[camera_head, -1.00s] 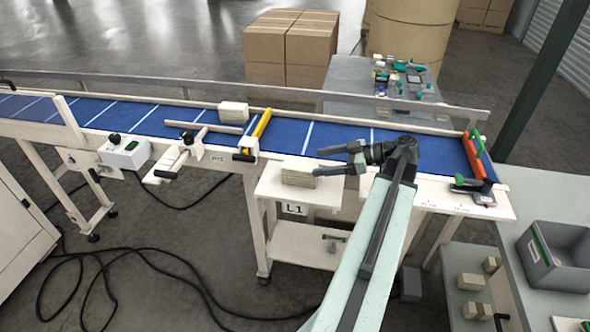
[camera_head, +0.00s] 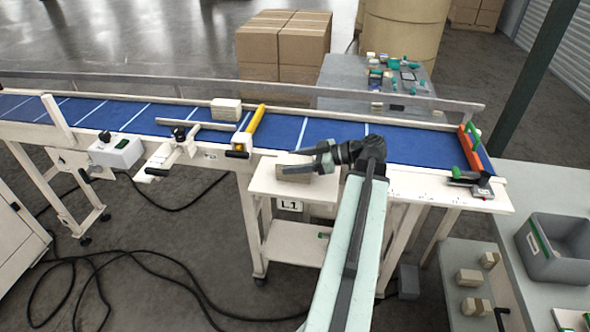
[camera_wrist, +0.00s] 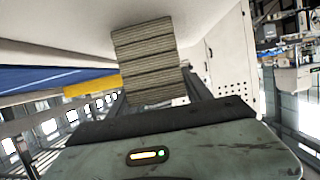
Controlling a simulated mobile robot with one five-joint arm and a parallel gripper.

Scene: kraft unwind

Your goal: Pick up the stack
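A beige layered stack (camera_head: 290,177) sits on the small white shelf (camera_head: 268,188) marked L1, at the front of the conveyor. My gripper (camera_head: 298,160) is at the stack, its dark fingers reaching over it from the right and partly hiding it. In the wrist view the striped stack (camera_wrist: 148,55) lies straight ahead, with its near end between the two dark, parted fingers (camera_wrist: 158,98). The fingers look open. I cannot tell whether either finger touches the stack.
A similar pale block (camera_head: 226,108) sits on the blue conveyor (camera_head: 330,130), beside a yellow bar (camera_head: 256,122). An orange end stop (camera_head: 470,148) is at the belt's right. A grey bin (camera_head: 553,262) and several small blocks (camera_head: 468,278) are at the lower right.

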